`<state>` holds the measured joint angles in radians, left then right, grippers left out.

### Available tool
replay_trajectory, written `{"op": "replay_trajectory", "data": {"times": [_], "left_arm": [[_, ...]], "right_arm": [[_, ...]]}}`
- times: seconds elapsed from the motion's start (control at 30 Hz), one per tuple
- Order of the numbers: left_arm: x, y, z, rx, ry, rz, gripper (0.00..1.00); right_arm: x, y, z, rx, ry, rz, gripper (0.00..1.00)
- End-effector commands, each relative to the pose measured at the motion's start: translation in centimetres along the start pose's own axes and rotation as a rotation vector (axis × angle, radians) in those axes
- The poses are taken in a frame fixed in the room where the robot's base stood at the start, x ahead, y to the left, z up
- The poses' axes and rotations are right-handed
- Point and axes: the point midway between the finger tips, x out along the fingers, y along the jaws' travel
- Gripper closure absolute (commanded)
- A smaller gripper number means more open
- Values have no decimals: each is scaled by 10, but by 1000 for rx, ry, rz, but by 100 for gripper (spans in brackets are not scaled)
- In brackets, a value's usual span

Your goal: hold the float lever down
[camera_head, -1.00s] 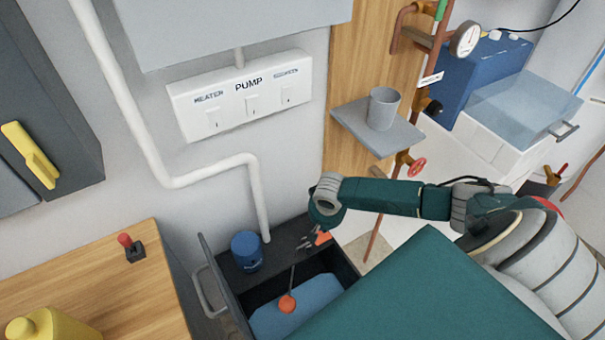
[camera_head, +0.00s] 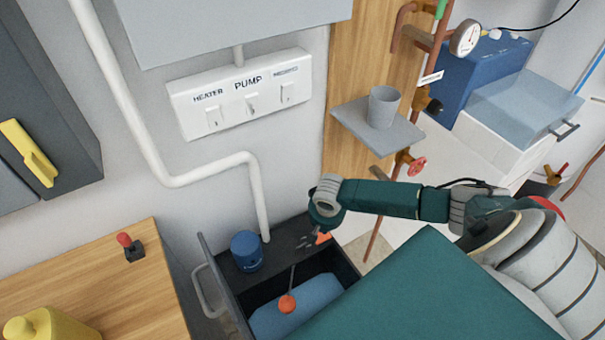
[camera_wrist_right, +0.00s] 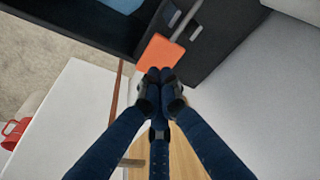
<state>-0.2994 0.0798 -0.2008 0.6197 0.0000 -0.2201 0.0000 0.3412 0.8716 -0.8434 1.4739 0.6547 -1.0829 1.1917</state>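The float lever shows as an orange tab (camera_head: 323,238) at the back of the dark tank (camera_head: 350,272). A thin rod and a round orange float (camera_head: 287,304) hang over the blue water (camera_head: 310,300) inside the tank. My right gripper (camera_head: 307,243) is low over the tank's back rim, beside the tab. In the right wrist view its fingertips (camera_wrist_right: 160,76) are together at the near edge of the orange tab (camera_wrist_right: 158,52). The tab is not visibly between the fingers, and I cannot tell whether they press on it. My left gripper is out of view.
A blue cap (camera_head: 246,250) stands on the tank's left end. A white switch panel (camera_head: 240,92) labelled PUMP is on the wall above. A grey shelf (camera_head: 375,128) with a cup (camera_head: 384,107) and a red valve (camera_head: 416,167) are near my right arm.

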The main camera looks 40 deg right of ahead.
Motion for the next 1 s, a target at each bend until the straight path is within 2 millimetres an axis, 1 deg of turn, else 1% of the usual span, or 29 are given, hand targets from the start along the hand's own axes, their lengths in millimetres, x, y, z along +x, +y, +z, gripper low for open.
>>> {"op": "replay_trajectory", "data": {"times": [0.47, 1.0], "left_arm": [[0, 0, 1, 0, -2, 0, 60], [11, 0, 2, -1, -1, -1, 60]], "right_arm": [[0, 0, 0, 0, 0, 0, 100], [20, 0, 5, 1, 0, 0, 100]]}}
